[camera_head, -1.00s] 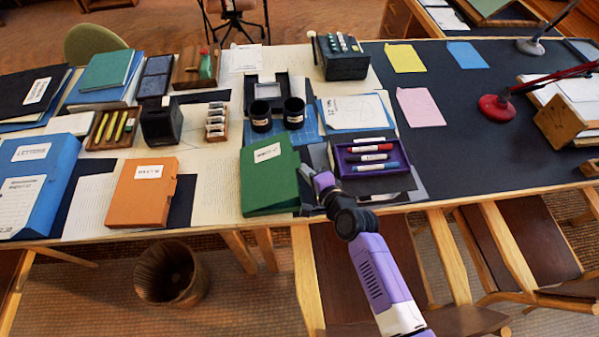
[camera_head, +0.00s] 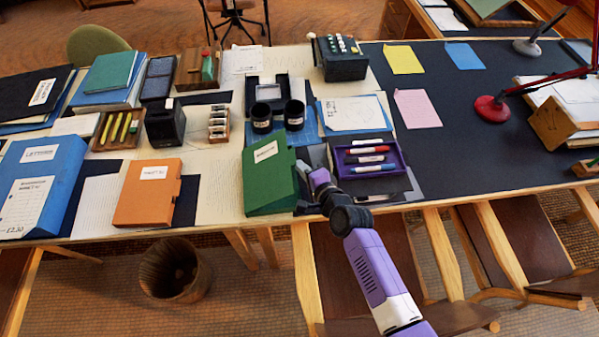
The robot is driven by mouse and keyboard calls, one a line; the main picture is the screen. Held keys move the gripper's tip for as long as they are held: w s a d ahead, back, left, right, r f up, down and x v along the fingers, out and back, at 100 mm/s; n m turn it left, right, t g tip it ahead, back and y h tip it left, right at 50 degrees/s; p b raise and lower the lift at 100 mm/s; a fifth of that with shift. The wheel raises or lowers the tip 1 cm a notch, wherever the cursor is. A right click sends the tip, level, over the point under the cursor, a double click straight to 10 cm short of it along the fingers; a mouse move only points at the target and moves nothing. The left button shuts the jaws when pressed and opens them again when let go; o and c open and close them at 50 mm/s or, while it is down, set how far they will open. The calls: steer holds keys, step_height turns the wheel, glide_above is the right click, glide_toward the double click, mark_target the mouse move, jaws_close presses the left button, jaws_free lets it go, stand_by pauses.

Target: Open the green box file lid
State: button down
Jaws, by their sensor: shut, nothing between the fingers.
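The green box file (camera_head: 270,180) lies near the front edge of the desk, with a white label on its top. Its lid looks down or nearly so; a small gap at its right side cannot be made out. My gripper (camera_head: 304,169) is at the box file's right edge, low beside it, with its fingers shut and empty. The fingertips are small and partly dark here, so I cannot tell whether they touch the lid's edge.
A purple tray of markers (camera_head: 368,158) stands close right of my gripper. Two black cups (camera_head: 277,116) stand behind the green box file. An orange box file (camera_head: 148,193) lies to its left. The dark board at right has free room.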

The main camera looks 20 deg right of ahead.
steer(key=shift+r, duration=0.1)
steer(key=shift+w+a+r+p, duration=0.1)
steer(key=shift+a+r+p, duration=0.35)
steer(key=shift+r+p, duration=0.35)
steer(key=shift+a+r, duration=0.4)
steer(key=shift+r, duration=0.15)
steer(key=shift+w+r, duration=0.1)
steer(key=shift+w+a+r, duration=0.2)
steer(key=shift+a+r, duration=0.85)
steer(key=shift+r, duration=0.1)
steer(key=shift+w+a+r, duration=0.25)
steer(key=shift+a+r, duration=0.8)
steer(key=shift+a, duration=0.2)
